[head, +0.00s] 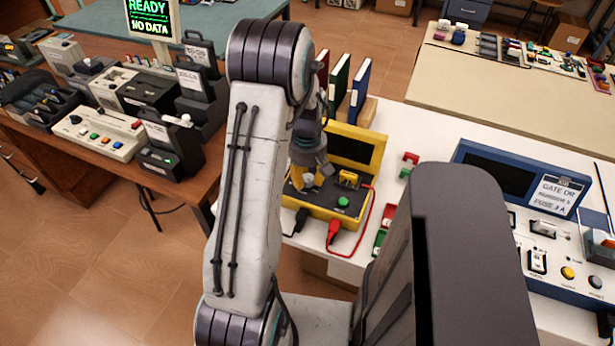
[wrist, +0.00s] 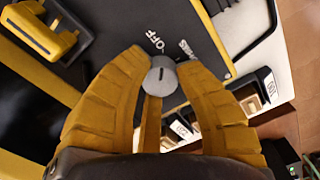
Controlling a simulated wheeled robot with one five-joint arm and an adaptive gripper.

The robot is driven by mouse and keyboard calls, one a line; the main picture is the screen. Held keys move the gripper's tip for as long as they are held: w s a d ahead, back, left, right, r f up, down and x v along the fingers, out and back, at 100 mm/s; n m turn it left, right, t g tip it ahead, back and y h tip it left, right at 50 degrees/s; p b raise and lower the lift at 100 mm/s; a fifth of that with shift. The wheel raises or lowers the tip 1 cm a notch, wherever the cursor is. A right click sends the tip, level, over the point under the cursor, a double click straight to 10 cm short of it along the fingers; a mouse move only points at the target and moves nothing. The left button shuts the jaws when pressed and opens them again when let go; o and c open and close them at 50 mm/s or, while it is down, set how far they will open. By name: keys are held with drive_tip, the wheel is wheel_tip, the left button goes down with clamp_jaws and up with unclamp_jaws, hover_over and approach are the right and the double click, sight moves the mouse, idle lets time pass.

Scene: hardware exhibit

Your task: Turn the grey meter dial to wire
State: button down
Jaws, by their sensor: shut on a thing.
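The grey meter dial (wrist: 160,80) is round with a short dark mark on its face. It sits on the dark panel of the yellow meter (head: 372,157). In the wrist view, my gripper (wrist: 163,70) has its yellow fingers on both sides of the dial, shut on it. The word OFF is printed just above the dial. A second label to its right is too slanted and small to read surely. In the head view, my gripper (head: 308,172) reaches down over the left part of the meter panel, and the dial is mostly hidden there.
A yellow bracket (head: 348,178) and a green button (head: 343,202) are on the meter panel. A red clip (head: 334,231) with a red cable lies at its front. Books (head: 360,88) stand behind the meter. A blue console (head: 524,180) is at the right.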

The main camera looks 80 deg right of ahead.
drive_tip(key=shift+f, duration=0.1)
drive_tip(key=m+b, duration=0.1)
drive_tip(key=m, duration=0.3)
drive_tip(key=shift+b, duration=0.4)
drive_tip(key=m+b, duration=0.1)
drive_tip(key=m, duration=0.3)
drive_tip(key=shift+m, duration=0.4)
drive_tip(key=m+b, duration=0.1)
drive_tip(key=m, duration=0.3)
drive_tip(key=shift+a+m+b, duration=0.1)
drive_tip(key=shift+m+b, duration=0.4)
drive_tip(key=shift+m, duration=2)
drive_tip(key=c, duration=0.8)
unclamp_jaws()
